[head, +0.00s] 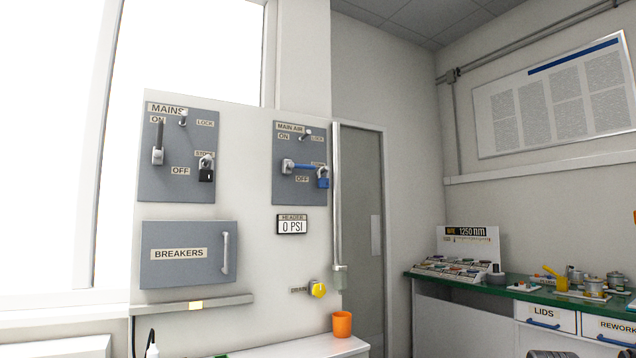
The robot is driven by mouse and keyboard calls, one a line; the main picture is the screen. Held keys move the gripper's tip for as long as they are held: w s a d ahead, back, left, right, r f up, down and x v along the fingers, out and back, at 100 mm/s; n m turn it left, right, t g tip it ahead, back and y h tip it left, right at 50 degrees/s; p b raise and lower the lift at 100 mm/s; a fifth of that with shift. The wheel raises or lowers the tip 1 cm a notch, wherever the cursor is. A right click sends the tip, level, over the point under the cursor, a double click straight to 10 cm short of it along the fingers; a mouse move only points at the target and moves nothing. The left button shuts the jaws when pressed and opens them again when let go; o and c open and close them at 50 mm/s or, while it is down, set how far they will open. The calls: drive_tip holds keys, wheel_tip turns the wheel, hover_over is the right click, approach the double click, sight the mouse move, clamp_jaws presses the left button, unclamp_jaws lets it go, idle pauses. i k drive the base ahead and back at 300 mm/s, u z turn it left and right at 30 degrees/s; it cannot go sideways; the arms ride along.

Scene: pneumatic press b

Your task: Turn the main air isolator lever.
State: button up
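A blue padlock (323,178) hangs at the lever's right end. A small grey peg (305,134) sits near the LOCK label above. The header display (292,226) below reads 0 PSI. My gripper is not in view.
Left is the MAINS panel (180,185) with an upright grey lever and black padlock. Below are the BREAKERS box (188,268), a projecting ledge (195,308) and a yellow knob (318,289). A vertical pipe (337,210) runs right of the isolator. An orange cup (342,324) stands below.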

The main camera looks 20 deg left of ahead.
sight(290, 165)
drive_tip(key=k, duration=0.55)
drive_tip(key=z, duration=0.25)
drive_tip(key=i, duration=0.95)
drive_tip(key=u, duration=0.55)
drive_tip(key=i, duration=0.55)
drive_tip(key=u, duration=0.3)
